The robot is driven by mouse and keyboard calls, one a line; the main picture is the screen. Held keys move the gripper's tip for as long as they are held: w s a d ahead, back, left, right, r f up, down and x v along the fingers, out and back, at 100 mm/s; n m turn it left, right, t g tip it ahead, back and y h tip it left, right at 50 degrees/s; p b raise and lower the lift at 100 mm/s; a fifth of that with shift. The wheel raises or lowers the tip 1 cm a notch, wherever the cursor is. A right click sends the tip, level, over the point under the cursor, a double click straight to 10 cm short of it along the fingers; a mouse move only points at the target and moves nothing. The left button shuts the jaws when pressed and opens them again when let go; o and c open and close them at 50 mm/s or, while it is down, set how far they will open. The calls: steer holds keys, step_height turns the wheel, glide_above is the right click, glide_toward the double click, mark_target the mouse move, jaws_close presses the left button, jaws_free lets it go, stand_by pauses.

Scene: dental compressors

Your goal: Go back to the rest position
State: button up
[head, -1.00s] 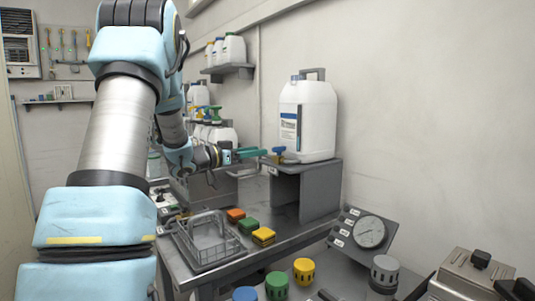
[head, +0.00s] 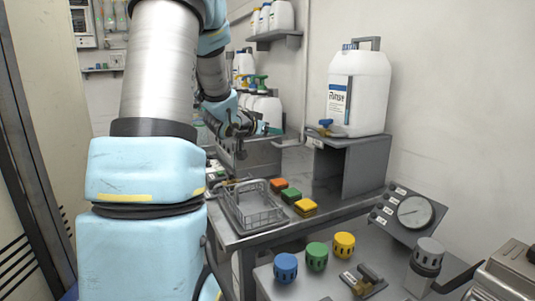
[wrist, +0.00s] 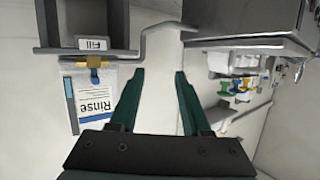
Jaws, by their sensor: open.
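My gripper (wrist: 158,100) is open in the wrist view, with two green fingers apart and nothing between them. In the head view my gripper (head: 266,128) is small and partly hidden behind my own arm, above the back of the bench. The white Rinse container (head: 358,92) stands on a grey stand to its right, with a blue tap at its base. In the wrist view the Rinse label (wrist: 96,98) and the tap (wrist: 95,68) show left of the fingers, apart from them.
A wire basket (head: 252,207) sits on the bench beside orange, green and yellow blocks (head: 306,206). In front are blue, green and yellow knobs (head: 317,255), a gauge (head: 414,212) and a grey cylinder (head: 427,258). White bottles stand on a wall shelf (head: 275,36).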

steer(key=s+a+f+n+g+y, duration=0.1)
steer(key=s+a+y, duration=0.1)
steer(key=s, duration=0.1)
steer(key=s+a+f+n+g+y+p, duration=0.1)
steer(key=s+a+f+y, duration=0.1)
steer(key=s+a, duration=0.1)
steer(key=s+a+f+n+g+y+p, duration=0.1)
steer(key=s+a+f+n+y, duration=0.1)
steer(key=s, duration=0.2)
steer(key=shift+s+a+f+g, duration=0.2)
steer(key=shift+s+a+g, duration=0.1)
steer(key=shift+a, duration=0.05)
steer(key=s+f+n+g+p, duration=0.1)
steer(key=s+f+g, duration=0.1)
steer(key=s, duration=0.7)
steer(key=s+a+f+n+g+y+p, duration=0.1)
steer(key=s+g, duration=0.3)
steer(key=s, duration=0.6)
steer(key=shift+f+g+y, duration=0.3)
steer(key=shift+f+g, duration=0.1)
